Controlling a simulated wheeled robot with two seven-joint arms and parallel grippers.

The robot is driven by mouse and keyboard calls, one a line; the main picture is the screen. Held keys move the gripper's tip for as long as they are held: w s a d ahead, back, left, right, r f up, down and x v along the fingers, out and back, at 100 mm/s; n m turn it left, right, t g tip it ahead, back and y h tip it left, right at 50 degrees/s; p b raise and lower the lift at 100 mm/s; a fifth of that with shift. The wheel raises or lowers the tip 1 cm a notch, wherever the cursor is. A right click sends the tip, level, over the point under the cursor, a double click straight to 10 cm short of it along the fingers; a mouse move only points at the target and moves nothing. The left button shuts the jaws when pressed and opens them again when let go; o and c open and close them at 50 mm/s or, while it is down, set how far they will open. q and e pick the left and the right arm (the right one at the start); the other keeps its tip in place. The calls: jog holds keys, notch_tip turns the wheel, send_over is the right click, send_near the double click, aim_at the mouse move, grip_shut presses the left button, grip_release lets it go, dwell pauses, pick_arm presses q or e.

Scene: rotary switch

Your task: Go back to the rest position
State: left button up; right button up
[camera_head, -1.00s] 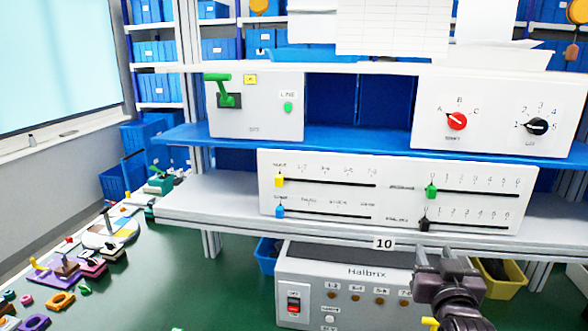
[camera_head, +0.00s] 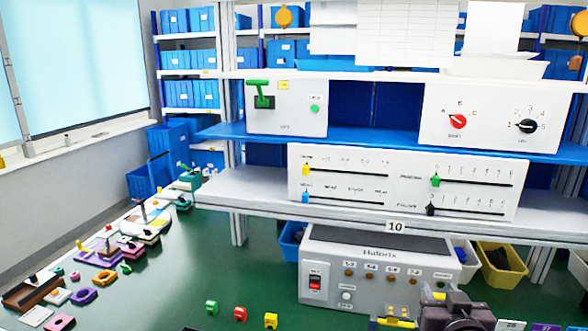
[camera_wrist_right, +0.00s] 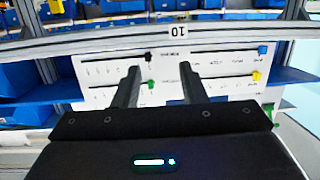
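The rotary switch panel (camera_head: 490,105) is white and stands on the upper blue shelf at the right. Its red knob (camera_head: 457,121) has its pointer toward A, and its black knob (camera_head: 526,126) points left, near 1. My right gripper (camera_head: 455,312) is low at the bottom edge of the head view, well below the panel and in front of the lower box. In the right wrist view its two dark fingers (camera_wrist_right: 159,72) are apart with nothing between them. My left gripper is not in view.
A slider panel (camera_head: 400,183) stands on the shelf below. The grey Halbrix box (camera_head: 380,240) stands on the green table (camera_head: 225,265), next to a yellow bin (camera_head: 500,268). Small coloured pieces lie along the table's left side. The table's middle is mostly clear.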

jog(key=s+a+f+n+g+y, duration=0.1)
jog(key=s+a+f+g, duration=0.25)
jog(key=s+f, duration=0.35)
jog(key=s+a+f+n+g+y, duration=0.1)
jog(key=s+a+f+n+g, duration=0.1)
jog(key=s+f+g, duration=0.5)
jog(key=s+a+f+n+g+y, duration=0.1)
jog(key=s+a+f+g, duration=0.15)
jog(key=s+f, duration=0.45)
notch_tip(320, 180, down, 26)
jog(key=s, duration=0.3)
jog(key=s+d+f+g, duration=0.1)
jog(key=s+d+f, duration=0.2)
jog(key=s+f, duration=1.7)
jog(key=shift+f+g, duration=0.3)
jog(key=shift+g, duration=0.1)
